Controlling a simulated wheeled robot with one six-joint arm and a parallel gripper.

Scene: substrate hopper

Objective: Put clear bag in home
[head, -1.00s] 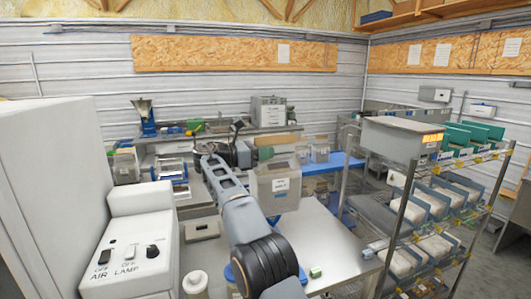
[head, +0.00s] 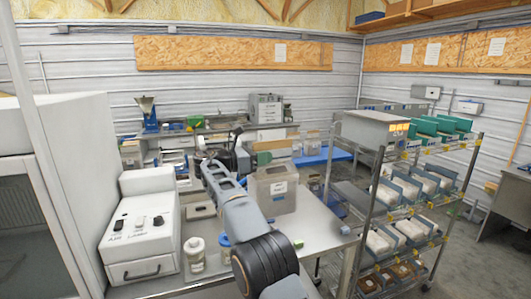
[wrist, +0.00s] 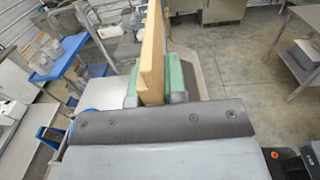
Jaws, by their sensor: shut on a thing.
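No place marked as home can be made out.
A white control box (head: 141,225) and a lidded jar (head: 195,252) stand at the left of the metal table (head: 318,232). A wire rack (head: 372,215) with bins stands close on the right. A blue table (head: 325,156) is behind the bag.

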